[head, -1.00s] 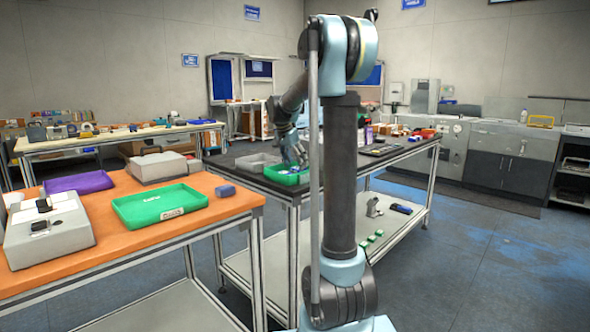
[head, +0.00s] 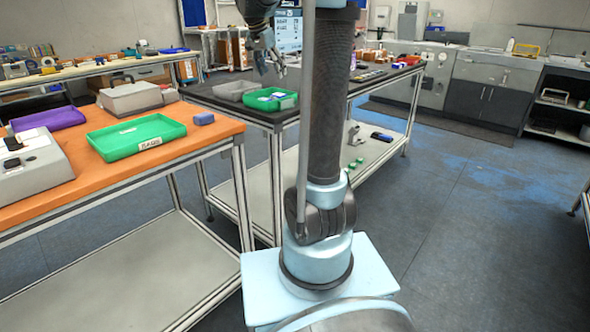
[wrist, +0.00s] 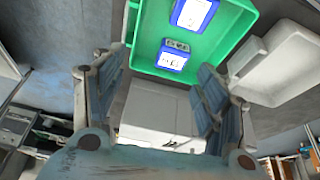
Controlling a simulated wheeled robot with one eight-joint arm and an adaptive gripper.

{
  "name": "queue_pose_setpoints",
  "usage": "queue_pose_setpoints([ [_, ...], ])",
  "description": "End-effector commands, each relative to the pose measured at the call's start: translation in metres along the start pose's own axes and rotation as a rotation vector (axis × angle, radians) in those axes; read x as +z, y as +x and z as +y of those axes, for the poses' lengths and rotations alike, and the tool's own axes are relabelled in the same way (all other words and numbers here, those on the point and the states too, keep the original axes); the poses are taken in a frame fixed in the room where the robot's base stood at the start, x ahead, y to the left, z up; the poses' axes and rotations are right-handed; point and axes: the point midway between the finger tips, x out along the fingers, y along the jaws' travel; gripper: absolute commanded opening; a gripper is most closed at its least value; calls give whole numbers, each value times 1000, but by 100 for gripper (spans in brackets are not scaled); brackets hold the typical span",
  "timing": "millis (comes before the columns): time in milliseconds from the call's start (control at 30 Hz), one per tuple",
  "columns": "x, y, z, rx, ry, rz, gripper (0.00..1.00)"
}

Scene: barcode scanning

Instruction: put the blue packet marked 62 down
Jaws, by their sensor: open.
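My gripper (head: 272,70) hangs above the green tray (head: 287,103) on the dark-topped table. It is open and empty, with its fingers spread wide in the wrist view (wrist: 163,72). Two blue packets with white labels lie in the tray, which also shows in the wrist view (wrist: 228,40). One packet (wrist: 174,56) is near the tray's edge, and the other (wrist: 194,13) is farther in and cut off by the frame's top. I cannot read a number on either, so I cannot tell which is marked 62.
A grey bin (head: 234,91) stands beside the green tray. Open floor lies to the right.

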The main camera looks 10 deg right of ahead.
Motion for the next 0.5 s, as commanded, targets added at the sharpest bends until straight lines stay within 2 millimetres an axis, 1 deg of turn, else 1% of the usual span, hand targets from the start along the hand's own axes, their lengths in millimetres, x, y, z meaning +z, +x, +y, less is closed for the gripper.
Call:
queue_pose_setpoints([
  [33, 9, 1, 17, -4, -25, -10, 66],
  [100, 24, 4, 39, -11, -74, -24, 66],
  [300, 69, 18, 100, -41, -219, -64, 66],
  [367, 84, 23, 118, -52, -262, -75, 66],
  [500, 120, 38, 157, -78, -361, -98, 66],
])
